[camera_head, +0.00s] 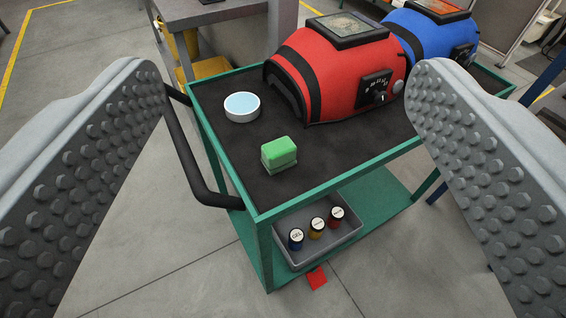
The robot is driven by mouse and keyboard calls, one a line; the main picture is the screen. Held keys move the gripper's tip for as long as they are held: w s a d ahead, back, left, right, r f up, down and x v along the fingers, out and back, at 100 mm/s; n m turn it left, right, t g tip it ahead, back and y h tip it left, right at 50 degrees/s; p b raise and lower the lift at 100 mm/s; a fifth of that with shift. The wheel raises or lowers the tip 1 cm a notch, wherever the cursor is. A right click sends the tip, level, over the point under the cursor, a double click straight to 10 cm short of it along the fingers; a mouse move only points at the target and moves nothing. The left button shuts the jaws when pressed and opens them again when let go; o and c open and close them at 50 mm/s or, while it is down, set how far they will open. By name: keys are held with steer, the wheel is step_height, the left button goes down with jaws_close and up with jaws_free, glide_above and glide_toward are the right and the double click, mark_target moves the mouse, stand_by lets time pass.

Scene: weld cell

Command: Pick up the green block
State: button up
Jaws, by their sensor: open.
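The green block (279,153) sits on the dark top of a green-framed cart (330,160), near its front left corner. Nothing is held.
A white round dish with a light blue inside (242,107) stands behind the block. A red welding helmet (340,70) and a blue one (432,35) stand behind right. A black handle (190,160) juts from the cart's left. The lower shelf bears a grey tray (340,240) with jars (317,227).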

steer(key=w+f+n+g, duration=0.1)
steer(key=w+f+g, duration=0.1)
steer(key=w+g, duration=0.3)
steer(key=w+f+n+g, duration=0.1)
steer(key=w+f+g, duration=0.15)
steer(key=w, duration=0.45)
steer(key=n+g, duration=0.4)
steer(key=g, duration=0.5)
glide_above(279, 146)
step_height(279, 146, down, 7)
steer(key=f, duration=1.1)
steer(key=shift+s+d+f, duration=0.1)
steer(key=shift+s+d, duration=0.05)
steer(key=shift+d, duration=0.05)
steer(key=shift+w+a+f, duration=0.1)
steer(key=shift+f, duration=1.4)
steer(key=shift+w+a+f, duration=0.1)
steer(key=shift+f, duration=1.4)
steer(key=c, duration=1)
